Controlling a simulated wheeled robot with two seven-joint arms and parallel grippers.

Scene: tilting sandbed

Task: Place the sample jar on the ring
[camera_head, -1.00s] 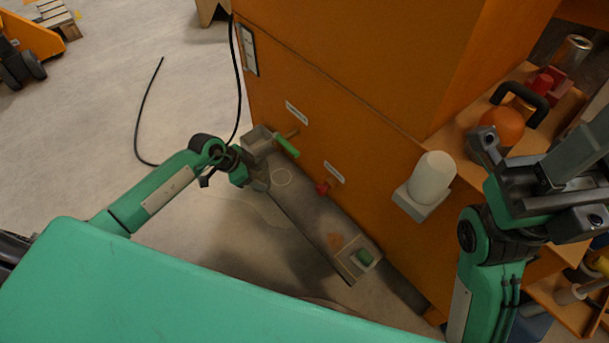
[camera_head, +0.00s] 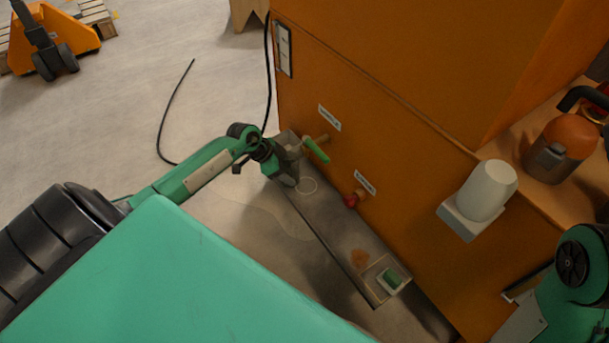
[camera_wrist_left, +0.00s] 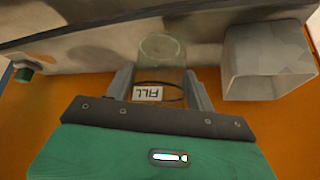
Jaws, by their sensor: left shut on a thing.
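The sample jar (camera_wrist_left: 162,62) is clear glass with a white FILL label and a dark line around it. It sits between the fingers of my left gripper (camera_wrist_left: 160,90), which is shut on it. In the head view, my left gripper (camera_head: 287,178) is low over the grey ledge along the orange cabinet, and the jar is hard to make out there. The ring (camera_head: 306,185), a thin pale circle on the ledge, lies just right of the gripper. I cannot tell whether the jar touches the ledge. My right gripper is out of view.
An open grey box (camera_wrist_left: 268,62) stands beside the jar; it also shows in the head view (camera_head: 288,142). A green handle (camera_head: 316,151) and a red knob (camera_head: 352,200) stick out from the cabinet. A small tray with a green block (camera_head: 393,279) is at the ledge's near end.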

